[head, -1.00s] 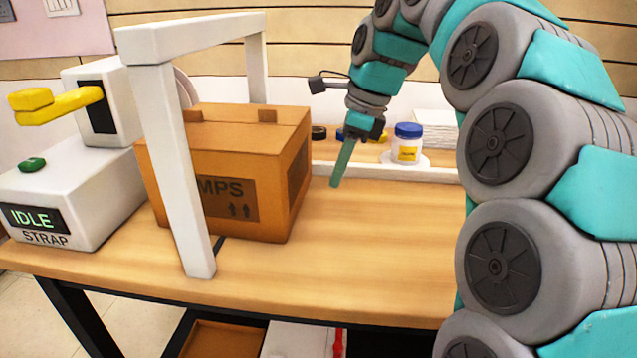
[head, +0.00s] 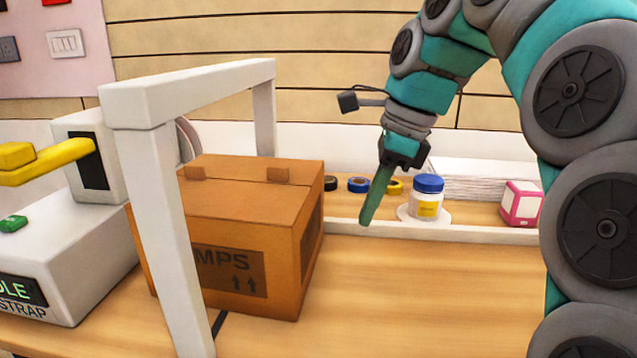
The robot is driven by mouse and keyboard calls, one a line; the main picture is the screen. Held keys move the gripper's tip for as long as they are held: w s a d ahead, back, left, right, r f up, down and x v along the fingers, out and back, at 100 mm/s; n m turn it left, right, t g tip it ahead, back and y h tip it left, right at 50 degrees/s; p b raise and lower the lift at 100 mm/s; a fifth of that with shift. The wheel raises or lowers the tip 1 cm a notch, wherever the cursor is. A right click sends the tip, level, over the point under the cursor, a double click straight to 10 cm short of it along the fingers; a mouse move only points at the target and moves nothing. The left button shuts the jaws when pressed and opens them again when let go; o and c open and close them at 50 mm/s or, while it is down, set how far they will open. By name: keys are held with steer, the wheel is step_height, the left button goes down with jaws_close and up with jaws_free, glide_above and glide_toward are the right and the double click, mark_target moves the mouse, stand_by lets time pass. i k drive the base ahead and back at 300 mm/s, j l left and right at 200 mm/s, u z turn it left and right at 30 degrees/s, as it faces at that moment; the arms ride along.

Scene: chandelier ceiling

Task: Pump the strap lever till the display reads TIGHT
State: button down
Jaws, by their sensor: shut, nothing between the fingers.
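The yellow strap lever (head: 50,163) sticks out to the left from a grey-white strap machine (head: 70,250) at the left of the table. Its display (head: 22,290) is cut by the picture edge; the letters left in view fit IDLE. A green button (head: 13,223) sits on top of the machine. A brown cardboard box (head: 250,235) stands under the white frame (head: 178,240). My gripper (head: 365,222) hangs to the right of the box, with its green fingers shut and empty, pointing down. It is well apart from the lever.
A jar with a blue lid (head: 428,198), tape rolls (head: 358,185), a pink-white cube (head: 521,204) and a paper stack (head: 480,180) stand on the back shelf. The white frame stands between my gripper and the lever. The table front right is clear.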

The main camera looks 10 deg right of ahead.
mark_target(20, 163)
steer(key=k, duration=1)
